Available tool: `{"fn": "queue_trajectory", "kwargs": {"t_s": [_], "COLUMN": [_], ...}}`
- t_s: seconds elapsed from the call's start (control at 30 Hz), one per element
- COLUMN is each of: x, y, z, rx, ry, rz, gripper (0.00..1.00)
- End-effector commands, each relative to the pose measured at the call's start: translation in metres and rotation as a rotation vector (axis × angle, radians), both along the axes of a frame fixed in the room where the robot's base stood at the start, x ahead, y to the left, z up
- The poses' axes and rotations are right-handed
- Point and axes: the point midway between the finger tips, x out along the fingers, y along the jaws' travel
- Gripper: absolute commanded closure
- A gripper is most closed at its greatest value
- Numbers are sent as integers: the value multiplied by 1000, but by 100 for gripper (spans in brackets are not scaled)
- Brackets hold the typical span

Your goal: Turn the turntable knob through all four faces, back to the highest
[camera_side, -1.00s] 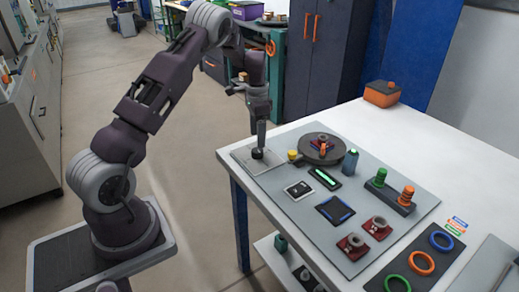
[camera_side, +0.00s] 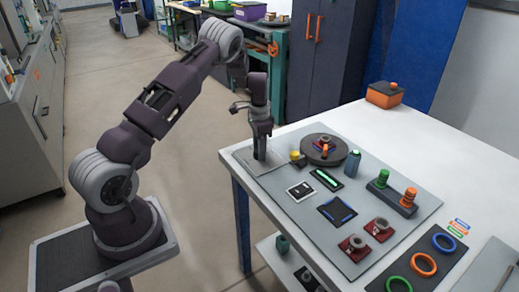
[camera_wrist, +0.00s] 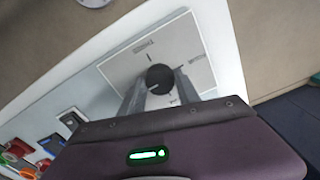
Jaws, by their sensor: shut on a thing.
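A black round knob (camera_wrist: 160,77) stands on a light grey square plate (camera_side: 272,169) at the near left corner of the work panel. The plate carries printed marks and a short line in the wrist view. My gripper (camera_side: 260,155) points straight down and is shut on the knob, with one finger on each side of it in the wrist view. In the side view the fingers hide the knob. The dark round turntable (camera_side: 335,158) stands to the right and carries a small part (camera_side: 324,147) with red, blue and orange on it. A yellow button (camera_side: 295,155) sits beside the turntable.
Loose rings (camera_side: 423,264) lie at the front right. An orange box (camera_side: 384,94) stands at the back.

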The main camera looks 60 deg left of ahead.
Motion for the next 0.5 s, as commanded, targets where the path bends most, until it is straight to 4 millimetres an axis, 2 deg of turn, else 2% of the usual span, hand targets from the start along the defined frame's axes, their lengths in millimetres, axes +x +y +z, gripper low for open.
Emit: {"fn": "queue_trajectory", "kwargs": {"t_s": [0.27,0.5], "x": [0,0], "y": [0,0], "z": [0,1], "rx": [-1,-1], "ry": [-1,-1], "rz": [64,238], "gripper": [100,100]}}
